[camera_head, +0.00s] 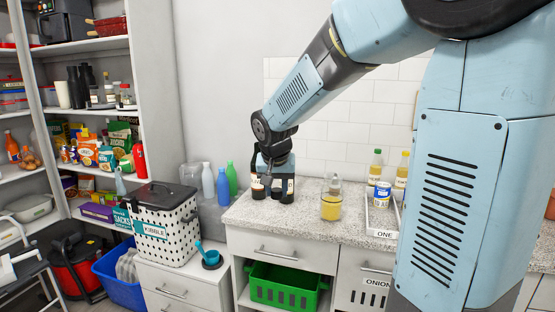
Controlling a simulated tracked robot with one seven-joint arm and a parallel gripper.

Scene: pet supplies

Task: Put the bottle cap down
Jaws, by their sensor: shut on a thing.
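My gripper (268,181) hangs at the end of my arm, pointing down over the left end of the speckled counter (305,215). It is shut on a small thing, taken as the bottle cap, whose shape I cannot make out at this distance. Small dark jars with pale labels stand right at the gripper, one on its left (257,192) and one on its right (288,192). The gripper overlaps them in the picture, and I cannot tell whether it touches them.
A jar with yellow contents (331,207) stands right of the gripper. Further right, a tray (382,233) marked "ONE" holds bottles and a blue-white can (382,195). Counter between the dark jars and yellow jar is clear.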

